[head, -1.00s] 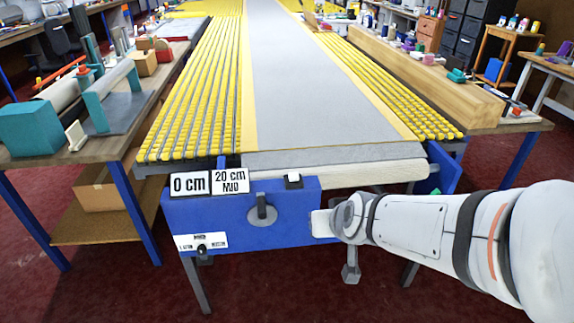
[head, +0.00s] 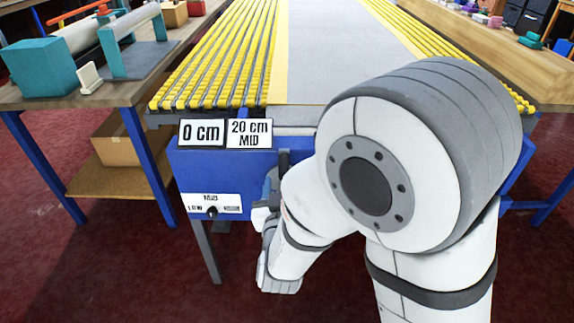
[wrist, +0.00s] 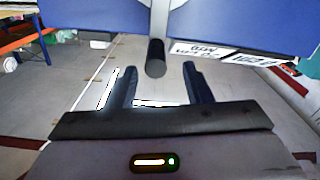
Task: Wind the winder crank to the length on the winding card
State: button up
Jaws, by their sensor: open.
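The winder (head: 230,165) is a blue box at the end of the long table. Its counter plate (head: 202,133) reads "0 cm", and the winding card (head: 249,133) beside it reads "20 cm MID". In the head view my arm covers most of the crank. In the wrist view the crank's dark cylindrical handle (wrist: 155,57) hangs from a grey crank arm (wrist: 159,20). My gripper (wrist: 160,75) is open, with the handle near its fingertips, between their lines. I cannot tell whether they touch.
A small black selector knob (head: 212,212) sits on a white label plate low on the winder's left. A wooden side bench (head: 100,93) with teal equipment (head: 40,68) stands at the left. Red floor (head: 110,265) lies open in front.

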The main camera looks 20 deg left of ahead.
aim_at(284, 164)
jog(key=x, duration=0.7)
jog(key=shift+w+d, duration=0.15)
jog(key=shift+d, duration=0.05)
jog(key=shift+c, duration=0.4)
